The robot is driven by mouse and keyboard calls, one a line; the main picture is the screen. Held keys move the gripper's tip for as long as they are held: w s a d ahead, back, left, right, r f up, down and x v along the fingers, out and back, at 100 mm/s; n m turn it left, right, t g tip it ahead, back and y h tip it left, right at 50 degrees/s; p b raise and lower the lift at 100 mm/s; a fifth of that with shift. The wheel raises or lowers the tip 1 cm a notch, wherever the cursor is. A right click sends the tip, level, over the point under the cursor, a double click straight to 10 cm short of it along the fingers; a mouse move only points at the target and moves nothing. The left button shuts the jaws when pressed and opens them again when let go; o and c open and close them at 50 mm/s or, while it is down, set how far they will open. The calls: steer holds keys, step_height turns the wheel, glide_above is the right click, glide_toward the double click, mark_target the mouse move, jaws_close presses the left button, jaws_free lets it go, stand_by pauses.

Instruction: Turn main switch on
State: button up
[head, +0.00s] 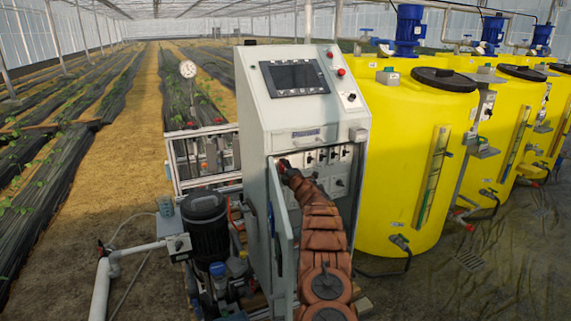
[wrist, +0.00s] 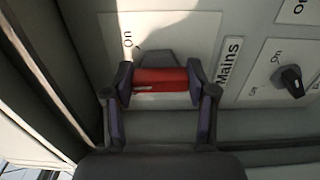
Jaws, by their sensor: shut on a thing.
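The main switch has a red handle (wrist: 160,82) on a pale plate, beside a label reading "Mains" (wrist: 229,62). In the wrist view my gripper (wrist: 160,88) has one finger at each end of the red handle and is shut on it. The word "On" (wrist: 128,40) stands on the plate up and to the left of the handle. In the head view my gripper (head: 288,170) is at the upper left of the panel inside the grey control cabinet (head: 258,117), and the handle is mostly hidden behind it.
A smaller black knob (wrist: 290,78) sits right of the main switch. The open cabinet door (head: 281,240) stands close on the left of my arm. Yellow tanks (head: 395,170) stand to the right, and a pump (head: 205,225) stands at the lower left.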

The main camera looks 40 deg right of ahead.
steer(key=m+p, duration=0.1)
steer(key=m, duration=0.1)
steer(key=m+p, duration=0.1)
steer(key=m, duration=0.1)
steer(key=shift+w+a+f+m, duration=0.1)
steer(key=shift+a+f+m, duration=0.1)
steer(key=shift+m, duration=0.1)
steer(key=shift+m+p, duration=0.35)
steer(key=shift+m, duration=1.85)
steer(key=shift+r, duration=0.1)
steer(key=o, duration=1.2)
steer(key=shift+c, duration=0.2)
steer(key=shift+d, duration=0.1)
steer(key=shift+s, duration=0.2)
steer(key=v, duration=1.1)
steer(key=shift+s+a, duration=0.2)
steer(key=shift+s, duration=0.15)
